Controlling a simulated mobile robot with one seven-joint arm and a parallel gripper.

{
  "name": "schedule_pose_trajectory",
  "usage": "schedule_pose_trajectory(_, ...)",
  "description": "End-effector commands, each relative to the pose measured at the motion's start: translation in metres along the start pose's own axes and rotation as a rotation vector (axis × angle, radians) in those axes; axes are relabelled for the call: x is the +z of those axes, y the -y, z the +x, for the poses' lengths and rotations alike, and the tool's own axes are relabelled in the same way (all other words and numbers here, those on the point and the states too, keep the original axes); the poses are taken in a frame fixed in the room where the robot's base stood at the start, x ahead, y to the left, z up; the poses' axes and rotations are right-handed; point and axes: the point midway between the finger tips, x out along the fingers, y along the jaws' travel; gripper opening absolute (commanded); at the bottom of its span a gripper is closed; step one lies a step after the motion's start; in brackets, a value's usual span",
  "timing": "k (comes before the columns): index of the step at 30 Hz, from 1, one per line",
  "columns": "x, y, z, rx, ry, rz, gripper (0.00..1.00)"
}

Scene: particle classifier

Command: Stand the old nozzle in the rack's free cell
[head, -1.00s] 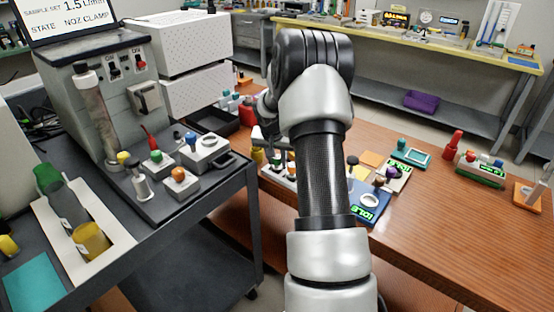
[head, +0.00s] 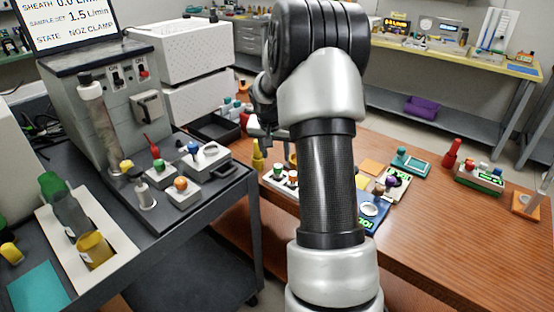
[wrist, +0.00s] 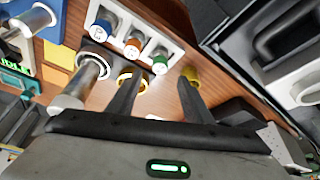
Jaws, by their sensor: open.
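A white rack (wrist: 150,22) at the top of the wrist view holds pieces with blue, orange and green tops. It shows in the head view (head: 268,180) on the wooden table, left of my arm. I cannot tell which cell is free. My gripper (wrist: 163,77) is open and empty, its fingers pointing toward the table beside the rack. A brass-rimmed piece (wrist: 133,78) shows by the left finger, partly covered by it. A yellow piece (wrist: 191,73) shows by the right finger. Which one is the old nozzle is unclear. In the head view my gripper (head: 262,128) is partly hidden.
A metal cylinder with a dark collar (wrist: 78,90) stands close left of my fingers. A blue device (head: 372,212) lies right of my arm. A black tray (head: 214,128) lies behind the rack. A dark cart (head: 205,205) borders the table's left.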

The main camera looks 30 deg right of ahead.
Motion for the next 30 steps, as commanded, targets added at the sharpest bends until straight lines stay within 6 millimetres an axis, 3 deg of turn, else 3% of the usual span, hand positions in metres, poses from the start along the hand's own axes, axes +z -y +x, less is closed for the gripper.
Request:
schedule_pose_trajectory(3,-0.001,0.000,-0.018,0.000,-0.001,0.000,0.46)
schedule_pose_trajectory(7,0.000,0.000,-0.026,0.000,0.001,0.000,0.46)
schedule_pose_trajectory(30,0.000,0.000,-0.028,0.000,0.001,0.000,0.46)
